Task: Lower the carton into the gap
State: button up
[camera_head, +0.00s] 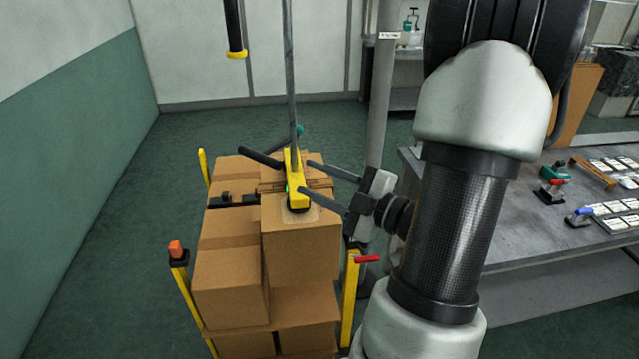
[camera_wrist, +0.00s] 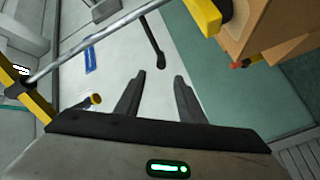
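A brown carton (camera_head: 300,248) sits at the front right of a carton stack, its top above its neighbours. A yellow lifter head (camera_head: 295,182) on a thin metal pole (camera_head: 290,75) meets its top; I cannot tell whether the carton hangs or rests. My gripper (camera_head: 304,177) is open, its two dark fingers reaching left beside the lifter head, above the carton. In the wrist view the fingers (camera_wrist: 158,80) are apart with nothing held between them. A carton (camera_wrist: 270,30) shows at upper right there. The gap's outline is not clear; the carton's underside is hidden.
Other cartons (camera_head: 228,280) stand close at left and behind, between yellow posts (camera_head: 185,295). A black hanging tube (camera_head: 233,25) with a yellow end is above the stack. A grey workbench (camera_head: 500,235) with small parts is at right. The green floor at left is free.

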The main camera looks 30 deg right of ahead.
jog(key=shift+s+d, duration=0.15)
jog(key=shift+s, duration=0.2)
